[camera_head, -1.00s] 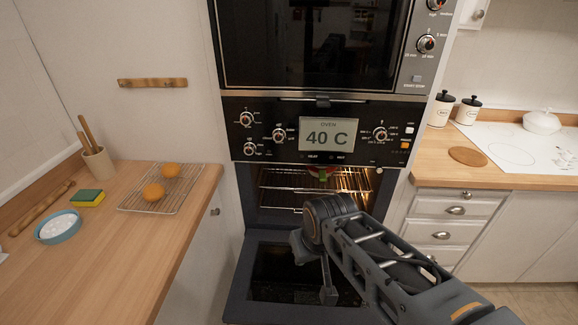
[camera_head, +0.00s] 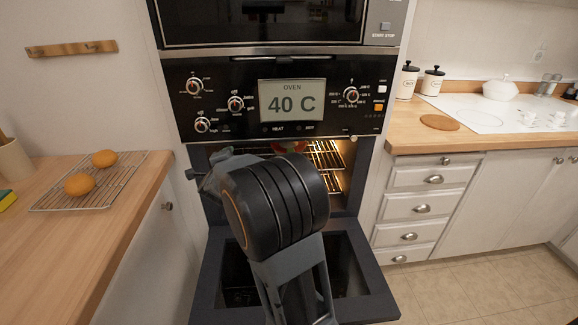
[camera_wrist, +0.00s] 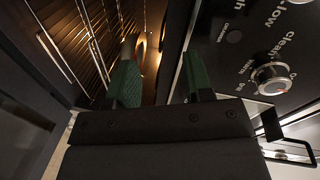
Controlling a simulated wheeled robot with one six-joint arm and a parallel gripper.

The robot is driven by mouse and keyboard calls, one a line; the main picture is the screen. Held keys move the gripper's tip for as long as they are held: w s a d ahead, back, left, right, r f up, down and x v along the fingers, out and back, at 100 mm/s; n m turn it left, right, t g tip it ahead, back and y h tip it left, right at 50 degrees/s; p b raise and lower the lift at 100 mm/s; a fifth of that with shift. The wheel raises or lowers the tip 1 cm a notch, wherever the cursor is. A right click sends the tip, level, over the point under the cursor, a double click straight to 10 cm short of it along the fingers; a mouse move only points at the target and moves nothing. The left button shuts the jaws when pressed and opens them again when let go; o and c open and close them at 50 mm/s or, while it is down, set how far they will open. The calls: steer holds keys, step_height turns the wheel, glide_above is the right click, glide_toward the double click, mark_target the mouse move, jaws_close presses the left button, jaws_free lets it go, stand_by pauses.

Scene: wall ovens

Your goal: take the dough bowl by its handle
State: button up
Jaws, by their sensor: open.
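The oven (camera_head: 270,100) stands open, its door (camera_head: 375,300) folded down. A small reddish thing (camera_head: 290,147) shows at the top of the oven's opening, above the rack (camera_head: 328,155). It may be part of the dough bowl, but my arm hides most of it and I cannot tell. No handle can be made out. My gripper (camera_wrist: 160,77) is open in the wrist view, its two green-padded fingers apart with nothing clearly between them. It is at the oven's mouth, with the rack bars on the left and the knob panel on the right.
The oven's control panel reads 40 C and has protruding knobs (camera_head: 236,104) close above the opening. A wooden counter (camera_head: 110,225) with two orange-brown buns (camera_head: 80,184) on a wire rack is at left. Drawers (camera_head: 425,208) stand at right, with clear floor (camera_head: 480,285) before them.

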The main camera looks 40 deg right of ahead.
steer(key=s+d+f+m+g+h+b, duration=0.45)
steer(key=d+f+m+g+h, duration=0.3)
steer(key=d+m, duration=0.25)
steer(key=shift+m+g+y, duration=0.3)
steer(key=shift+g+y, duration=0.05)
steer(key=shift+g, duration=0.1)
steer(key=shift+w+d+f, duration=0.15)
steer(key=shift+w+d, duration=0.2)
steer(key=shift+d, duration=1.95)
steer(key=shift+w+d+f, duration=0.15)
steer(key=shift+w+d, duration=0.2)
steer(key=shift+d, duration=2)
steer(key=shift+w+d+f, duration=0.15)
steer(key=shift+w+d, duration=0.2)
steer(key=shift+d, duration=1.95)
steer(key=shift+c, duration=0.4)
jaws_close()
steer(key=shift+r, duration=0.15)
